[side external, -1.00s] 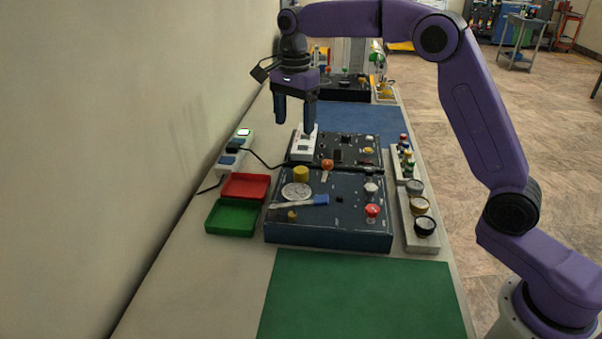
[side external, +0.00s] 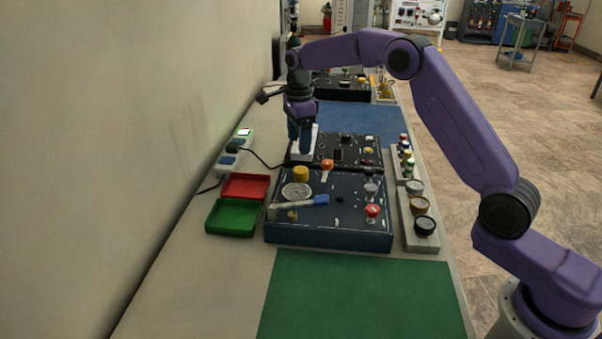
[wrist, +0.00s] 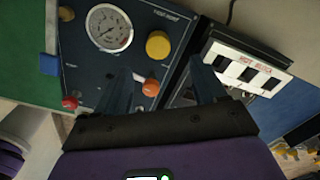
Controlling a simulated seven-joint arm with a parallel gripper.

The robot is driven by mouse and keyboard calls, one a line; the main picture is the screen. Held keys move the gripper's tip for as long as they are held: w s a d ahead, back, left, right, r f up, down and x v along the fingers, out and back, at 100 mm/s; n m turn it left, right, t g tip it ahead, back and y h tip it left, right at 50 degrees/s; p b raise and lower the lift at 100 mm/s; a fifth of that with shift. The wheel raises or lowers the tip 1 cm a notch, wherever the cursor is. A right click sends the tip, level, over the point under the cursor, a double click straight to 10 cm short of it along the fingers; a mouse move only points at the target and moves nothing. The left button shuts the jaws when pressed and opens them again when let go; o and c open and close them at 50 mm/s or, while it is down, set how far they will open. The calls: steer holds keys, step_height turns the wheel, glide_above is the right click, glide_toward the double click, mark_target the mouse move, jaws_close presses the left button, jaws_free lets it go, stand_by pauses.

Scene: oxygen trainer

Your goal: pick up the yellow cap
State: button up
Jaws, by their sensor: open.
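A round yellow cap (side external: 301,173) stands on the near dark blue panel (side external: 335,235), beside a round gauge (side external: 296,192). The same yellow cap (wrist: 158,45) shows in the wrist view at upper middle, beyond my fingertips and next to the gauge (wrist: 109,28). My gripper (side external: 300,145) is open and points down over the far panel, behind the cap, close to a white block with dark slots. Whether the fingertips touch the white block cannot be told.
An orange-red knob (side external: 327,164) stands just right of the cap. The white block (wrist: 248,68) lies right of my fingers. A red tray (side external: 245,186) and a green tray (side external: 232,217) sit at left. A rack with round parts (side external: 419,238) is at right. The green mat (side external: 360,295) is clear.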

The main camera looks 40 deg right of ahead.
mark_target(301, 169)
step_height(301, 169, down, 4)
steer(key=shift+r, duration=0.1)
steer(key=shift+s+d+f, duration=0.15)
steer(key=shift+f, duration=1.15)
steer(key=shift+s+d+f, duration=0.1)
steer(key=shift+f, duration=1.2)
steer(key=c, duration=1.1)
